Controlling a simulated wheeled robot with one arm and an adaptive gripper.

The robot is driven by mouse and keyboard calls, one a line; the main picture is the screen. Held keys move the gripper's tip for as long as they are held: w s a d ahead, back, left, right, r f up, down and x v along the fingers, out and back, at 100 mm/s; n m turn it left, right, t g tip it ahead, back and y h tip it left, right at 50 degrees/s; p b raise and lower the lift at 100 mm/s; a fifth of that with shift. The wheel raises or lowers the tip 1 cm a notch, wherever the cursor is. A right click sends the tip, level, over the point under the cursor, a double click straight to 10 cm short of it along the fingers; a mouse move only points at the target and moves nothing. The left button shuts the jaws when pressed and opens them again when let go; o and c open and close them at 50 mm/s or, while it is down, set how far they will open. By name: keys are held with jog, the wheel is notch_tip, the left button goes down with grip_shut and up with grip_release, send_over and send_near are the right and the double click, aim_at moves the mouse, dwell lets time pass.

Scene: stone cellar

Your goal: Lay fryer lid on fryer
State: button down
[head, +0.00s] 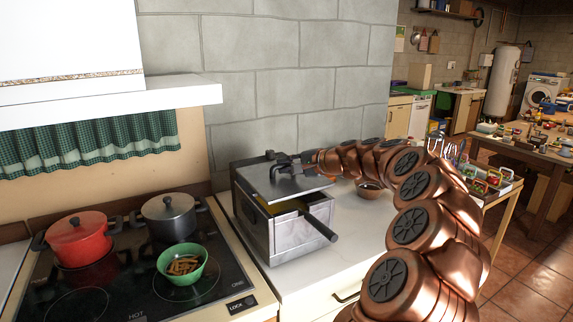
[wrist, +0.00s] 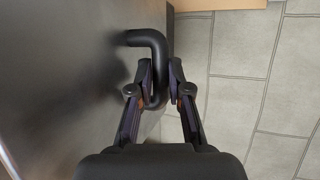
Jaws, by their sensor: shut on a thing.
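The fryer (head: 272,236) is a metal box on the white counter. A dark handle sticks out of it toward the front right. The grey flat fryer lid (head: 285,184) is over the fryer's back part, and a yellowish interior shows below its front edge. I cannot tell whether the lid touches the fryer's rim. My gripper (head: 283,166) is shut on the lid's black bent handle. In the wrist view my gripper (wrist: 160,78) has its fingers on both sides of this handle (wrist: 150,39), with the grey lid (wrist: 70,70) on the left.
Left of the fryer is a black hob (head: 120,300) with a red pot (head: 80,240), a grey pot (head: 168,217) and a green bowl (head: 183,268) of brown sticks. A small brown bowl (head: 369,188) stands right of the fryer. A stone wall (head: 270,90) rises behind.

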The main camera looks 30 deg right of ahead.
aim_at(287, 177)
jog(key=shift+f+b, duration=1.05)
jog(key=shift+f, duration=0.75)
jog(key=c, duration=1)
grip_release()
jog(key=v, duration=1.2)
